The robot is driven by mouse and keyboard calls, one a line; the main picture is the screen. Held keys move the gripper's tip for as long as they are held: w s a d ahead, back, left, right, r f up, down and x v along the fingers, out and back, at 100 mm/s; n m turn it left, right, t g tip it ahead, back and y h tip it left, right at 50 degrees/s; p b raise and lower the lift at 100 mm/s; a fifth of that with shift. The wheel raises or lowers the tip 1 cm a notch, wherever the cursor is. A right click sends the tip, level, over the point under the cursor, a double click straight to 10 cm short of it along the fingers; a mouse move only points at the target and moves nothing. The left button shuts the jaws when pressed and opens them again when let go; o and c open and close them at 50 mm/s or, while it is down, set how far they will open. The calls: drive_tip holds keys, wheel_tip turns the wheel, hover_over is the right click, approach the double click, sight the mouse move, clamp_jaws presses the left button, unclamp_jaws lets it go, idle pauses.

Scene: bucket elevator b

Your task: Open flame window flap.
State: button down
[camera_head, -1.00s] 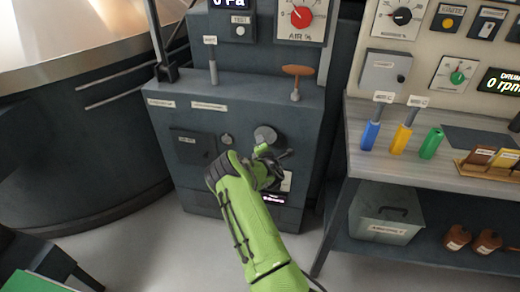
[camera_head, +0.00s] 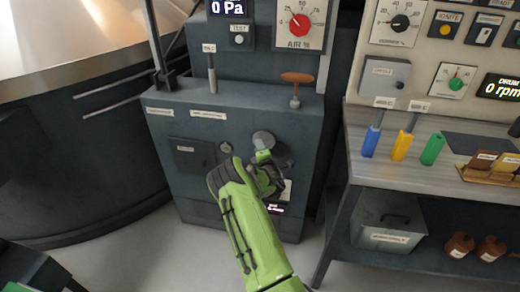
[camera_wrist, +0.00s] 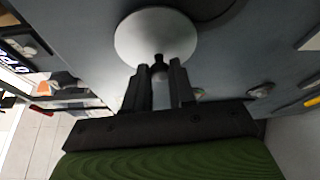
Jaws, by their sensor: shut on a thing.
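The flame window flap appears to be the round grey disc (camera_head: 263,138) on the front of the dark grey burner cabinet. It fills the upper middle of the wrist view (camera_wrist: 160,32), with a small dark knob (camera_wrist: 159,68) at its lower edge. My gripper (camera_head: 266,163) is at the disc's lower edge. In the wrist view its two fingers (camera_wrist: 160,80) are shut on the knob. The disc lies over the panel, and I see no opening behind it. My gripper hides the panel just below it.
A dark square panel (camera_head: 191,153) and a small round knob (camera_head: 226,147) are left of the disc. A brown-handled lever (camera_head: 296,79) and a grey lever (camera_head: 212,75) stand on the cabinet's top. A workbench (camera_head: 367,178) with coloured handles stands right. Floor is clear in front.

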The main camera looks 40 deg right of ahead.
drive_tip(key=c, duration=0.9)
unclamp_jaws()
drive_tip(key=shift+c, duration=0.2)
drive_tip(key=v, duration=1.5)
drive_tip(key=shift+s+b, duration=0.3)
drive_tip(key=shift+s, duration=0.05)
drive_tip(key=shift+a+f, duration=0.1)
drive_tip(key=shift+a, duration=0.05)
